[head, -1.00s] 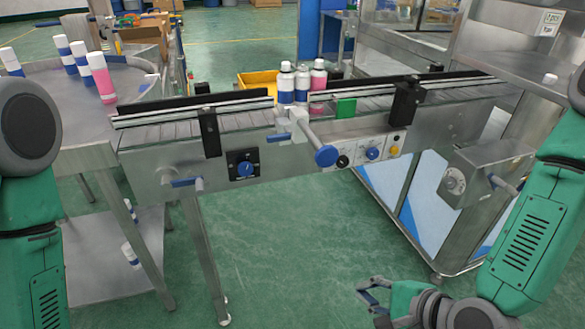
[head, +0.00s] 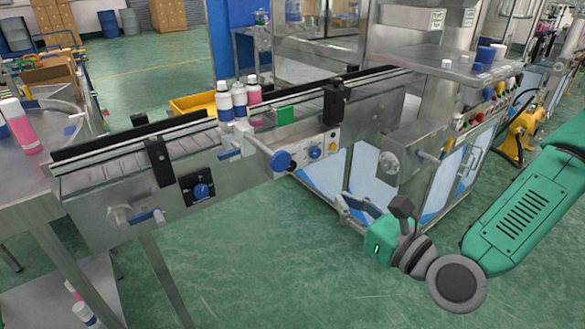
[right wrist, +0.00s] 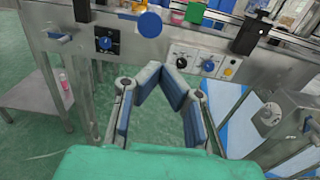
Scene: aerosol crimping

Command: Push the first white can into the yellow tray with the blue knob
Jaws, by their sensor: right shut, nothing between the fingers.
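The blue knob (head: 281,160) sits on the end of a rod at the conveyor's front side. It also shows above my fingers in the right wrist view (right wrist: 150,24). Two white cans with blue bands, one left (head: 224,101) and one right (head: 239,97), stand on the conveyor behind the rod's white block, with a pink can (head: 254,90) to their right. The yellow tray (head: 190,104) lies behind the conveyor, partly hidden by the cans. My right gripper (head: 345,207) is shut and empty, in front of and below the knob, apart from it. My left gripper is out of view.
The conveyor (head: 110,171) has side rails, black brackets and a green block (head: 285,115). A control panel (head: 316,152) is right of the knob. A metal box with a crank (head: 400,150) stands near my right gripper. Floor in front is clear.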

